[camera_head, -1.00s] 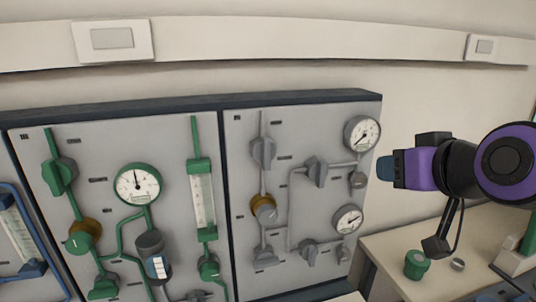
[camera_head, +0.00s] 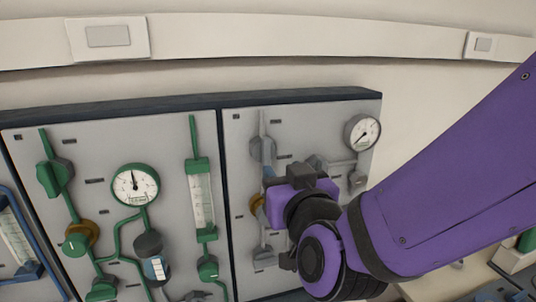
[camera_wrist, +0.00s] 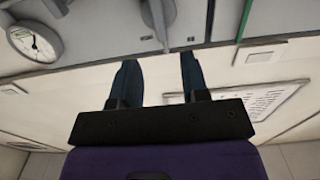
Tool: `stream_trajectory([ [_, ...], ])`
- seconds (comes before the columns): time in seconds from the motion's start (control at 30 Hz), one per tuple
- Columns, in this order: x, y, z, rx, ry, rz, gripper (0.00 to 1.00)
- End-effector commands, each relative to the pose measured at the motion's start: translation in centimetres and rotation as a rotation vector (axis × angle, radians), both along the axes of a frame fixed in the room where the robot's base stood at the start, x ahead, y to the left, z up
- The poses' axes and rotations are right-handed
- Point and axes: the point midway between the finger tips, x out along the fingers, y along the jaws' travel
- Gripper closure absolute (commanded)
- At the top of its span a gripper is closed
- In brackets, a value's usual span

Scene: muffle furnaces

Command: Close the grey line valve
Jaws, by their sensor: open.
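The grey line runs on the right-hand panel (camera_head: 240,175). Its upper-left grey valve (camera_head: 262,150) shows clear of my arm, and its lower-left grey valve (camera_head: 264,257) also shows. Another grey valve (camera_head: 317,163) is mostly hidden behind my gripper; I cannot tell which valve the task means. My gripper (camera_head: 268,174) is in front of this panel, its fingers mostly hidden in the head view. In the wrist view my gripper (camera_wrist: 158,62) is open and empty. A grey valve handle (camera_wrist: 157,20) lies beyond the fingertips, apart from them.
A brass-coloured regulator (camera_head: 256,205) is partly behind my gripper. A white gauge (camera_head: 362,132) is at the panel's upper right. The green line panel (camera_head: 115,200) stands to the left. My arm covers the panel's lower right and most of the bench.

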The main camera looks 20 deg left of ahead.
Motion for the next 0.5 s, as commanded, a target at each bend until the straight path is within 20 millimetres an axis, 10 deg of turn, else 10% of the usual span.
stream_trajectory([
  [0.5,6.9,4.2,0.0,-0.001,0.001,-0.001,0.58],
])
